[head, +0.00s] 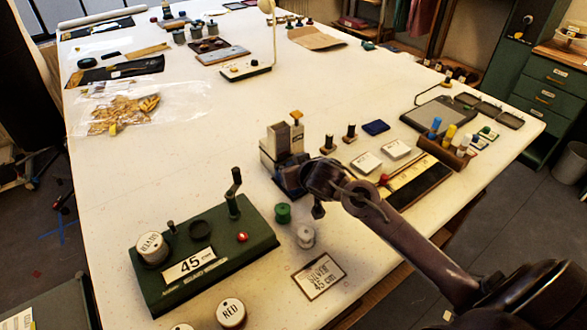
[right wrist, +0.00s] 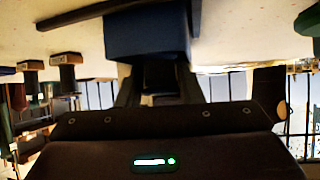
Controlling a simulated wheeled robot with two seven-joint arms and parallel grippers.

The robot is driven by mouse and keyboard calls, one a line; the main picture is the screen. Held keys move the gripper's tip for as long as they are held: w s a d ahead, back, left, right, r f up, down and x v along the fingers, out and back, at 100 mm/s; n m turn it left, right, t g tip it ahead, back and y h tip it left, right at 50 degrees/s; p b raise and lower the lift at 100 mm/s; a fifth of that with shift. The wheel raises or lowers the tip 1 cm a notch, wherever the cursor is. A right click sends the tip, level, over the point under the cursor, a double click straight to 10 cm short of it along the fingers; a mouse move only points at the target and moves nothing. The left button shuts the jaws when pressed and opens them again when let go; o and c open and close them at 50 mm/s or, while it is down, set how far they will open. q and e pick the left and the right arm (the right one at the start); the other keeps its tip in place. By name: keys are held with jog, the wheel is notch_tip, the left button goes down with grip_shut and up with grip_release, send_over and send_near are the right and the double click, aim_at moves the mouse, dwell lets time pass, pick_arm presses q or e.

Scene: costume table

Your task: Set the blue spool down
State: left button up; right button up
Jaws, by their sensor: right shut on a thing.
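My right gripper (head: 306,182) hangs over the table just behind the green winding stand (head: 205,250), its arm coming in from the right. It is shut on the blue spool (right wrist: 148,35), which fills the space between the fingers in the right wrist view. In the head view a dark blue part of the spool (head: 288,174) shows beside the gripper, next to the grey and white block-like device (head: 281,145). I cannot tell whether the spool touches the table. My left gripper is not in view.
A green spool (head: 283,213) and a pale grey spool (head: 305,236) stand close in front of the gripper. A "SILVER 45 cm" card (head: 319,276) lies nearer the front. A wooden rack (head: 446,151) of coloured spools stands right. The table's centre left is clear.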

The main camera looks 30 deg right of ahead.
jog(key=f, duration=0.1)
jog(key=s+f, duration=0.1)
jog(key=shift+a+f, duration=0.15)
jog(key=shift+f, duration=0.15)
jog(key=o, duration=1)
jog(key=shift+w+r+p, duration=0.15)
jog(key=shift+r+p, duration=0.15)
jog(key=shift+r, duration=0.4)
jog(key=shift+s+g, duration=0.3)
jog(key=shift+s, duration=0.05)
jog(key=p+v, duration=0.1)
jog(key=v, duration=1)
jog(key=shift+w+r, duration=0.25)
